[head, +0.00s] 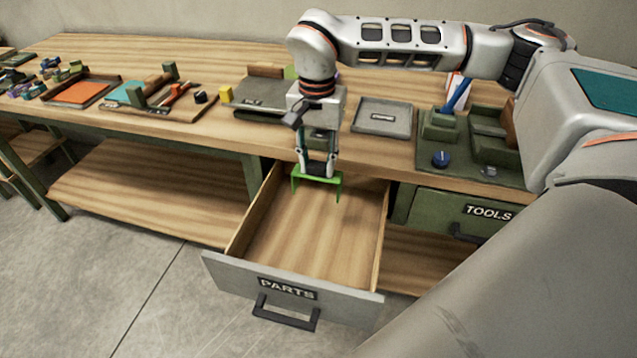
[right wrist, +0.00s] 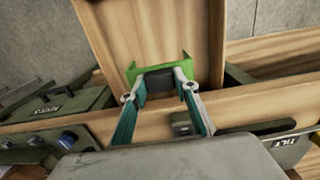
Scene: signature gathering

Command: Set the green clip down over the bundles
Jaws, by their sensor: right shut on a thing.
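The green clip (head: 317,179) is a U-shaped bracket with its legs pointing down. My right gripper (head: 317,168) is shut on its top and holds it above the open, empty-looking PARTS drawer (head: 325,235), near the bench's front edge. In the right wrist view the green clip (right wrist: 185,69) shows beyond my right gripper's fingertips (right wrist: 160,88), with a dark block between them. I cannot make out the bundles for certain; bits of green and purple show behind my right wrist on the bench. My left gripper is not in view.
The PARTS drawer juts forward beside the TOOLS drawer (head: 470,212).

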